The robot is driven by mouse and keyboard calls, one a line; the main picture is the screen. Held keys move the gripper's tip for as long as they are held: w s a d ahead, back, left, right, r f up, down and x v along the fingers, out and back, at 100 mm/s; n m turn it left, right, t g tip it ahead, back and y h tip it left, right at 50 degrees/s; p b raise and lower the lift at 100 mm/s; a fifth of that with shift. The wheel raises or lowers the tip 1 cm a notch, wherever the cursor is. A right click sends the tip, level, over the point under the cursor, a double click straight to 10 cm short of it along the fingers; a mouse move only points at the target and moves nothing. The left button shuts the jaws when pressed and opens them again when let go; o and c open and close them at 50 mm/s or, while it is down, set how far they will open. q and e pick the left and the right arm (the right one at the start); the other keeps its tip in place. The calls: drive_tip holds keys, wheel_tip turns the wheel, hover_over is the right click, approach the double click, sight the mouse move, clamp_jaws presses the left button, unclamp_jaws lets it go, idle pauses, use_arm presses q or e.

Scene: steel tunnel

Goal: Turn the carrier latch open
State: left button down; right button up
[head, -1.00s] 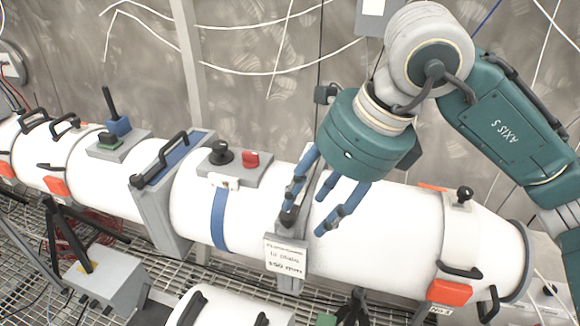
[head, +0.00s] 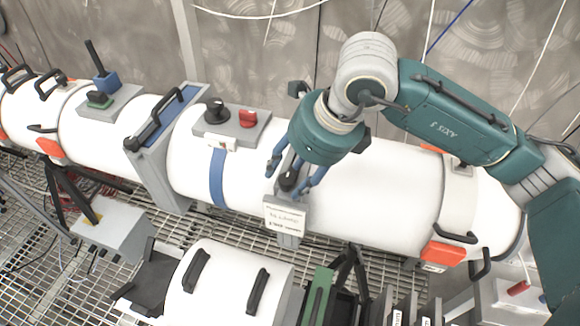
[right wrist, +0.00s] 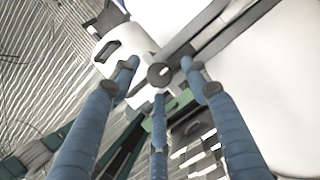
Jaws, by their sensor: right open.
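What looks like the carrier latch is a dark lever with a round knob (head: 288,180) on a grey bracket across the white tube (head: 385,195). In the right wrist view the round knob (right wrist: 160,75) sits near the middle, on a grey bar. My right gripper (head: 292,192), with blue fingers, is over the bracket, its fingers on either side of the knob. In the right wrist view my gripper (right wrist: 160,80) is open, with three fingers spread around the knob. I cannot tell whether any finger touches it. My left gripper is not in view.
A printed label plate (head: 285,217) hangs below the latch. A grey box with black and red knobs (head: 230,122) is on the tube to the left. A second white cylinder with black handles (head: 228,285) lies in front. Metal grating (head: 60,245) is below.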

drive_tip(key=shift+a+f, duration=0.15)
drive_tip(key=shift+f, duration=0.2)
drive_tip(key=c, duration=1)
drive_tip(key=o, duration=1)
drive_tip(key=v, duration=1.2)
